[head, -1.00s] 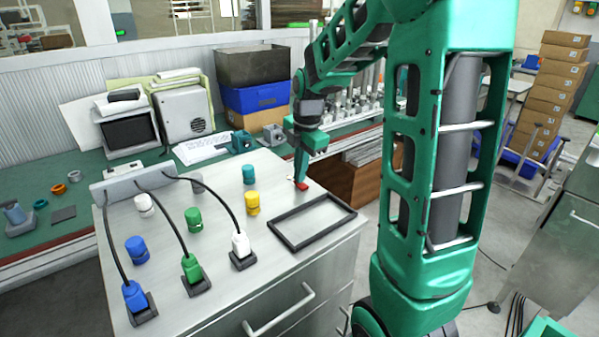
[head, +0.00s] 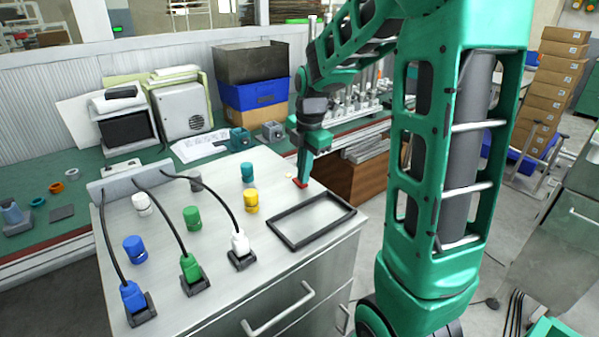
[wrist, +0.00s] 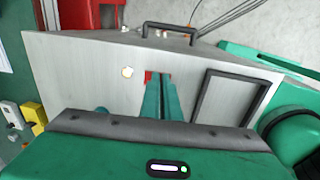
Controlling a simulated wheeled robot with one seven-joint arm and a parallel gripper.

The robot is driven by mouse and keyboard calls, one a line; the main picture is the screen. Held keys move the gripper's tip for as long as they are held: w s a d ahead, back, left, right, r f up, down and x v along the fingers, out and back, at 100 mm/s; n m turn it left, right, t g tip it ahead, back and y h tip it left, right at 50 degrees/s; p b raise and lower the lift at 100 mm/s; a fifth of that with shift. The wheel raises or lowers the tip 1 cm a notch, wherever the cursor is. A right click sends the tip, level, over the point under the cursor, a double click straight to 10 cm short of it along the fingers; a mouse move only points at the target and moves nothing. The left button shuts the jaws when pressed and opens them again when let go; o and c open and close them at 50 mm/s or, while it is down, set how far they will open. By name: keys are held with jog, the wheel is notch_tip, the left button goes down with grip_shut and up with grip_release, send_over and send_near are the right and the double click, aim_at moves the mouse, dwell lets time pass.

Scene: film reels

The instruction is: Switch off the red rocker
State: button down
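The red rocker (head: 300,183) sits on the far right part of the grey cabinet top. In the wrist view the rocker (wrist: 149,76) shows only in part, beyond and beside my fingertips. My gripper (head: 303,178) points down at it, its fingers together with nothing seen between them. In the wrist view my gripper's fingers (wrist: 161,82) lie side by side and hide part of the rocker. Whether they touch it, and which way it is tipped, I cannot tell. A small pale round light (wrist: 127,72) is beside the rocker and looks lit.
A black rectangular frame (head: 272,235) lies near the fingers on the cabinet top (head: 222,262). Coloured knobs, including a yellow one (head: 251,201), and several cabled plugs, including a green one (head: 190,267), stand to the left. A green bench with bins is behind.

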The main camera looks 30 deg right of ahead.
jog(key=shift+a, duration=0.1)
jog(key=shift+r, duration=0.35)
notch_tip(320, 180, up, 13)
jog(key=s, duration=0.1)
jog(key=shift+s, duration=0.3)
jog(key=shift+w+r+t, duration=0.2)
jog(key=shift+w+t, duration=0.05)
jog(key=shift+t, duration=0.05)
dwell(0.4)
jog(key=f, duration=0.4)
jog(key=w+f, duration=0.1)
jog(key=f, duration=0.4)
jog(key=w+f, duration=0.1)
jog(key=f, duration=0.4)
jog(key=shift+w+a, duration=0.1)
jog(key=shift+w, duration=0.1)
jog(key=shift+r, duration=0.1)
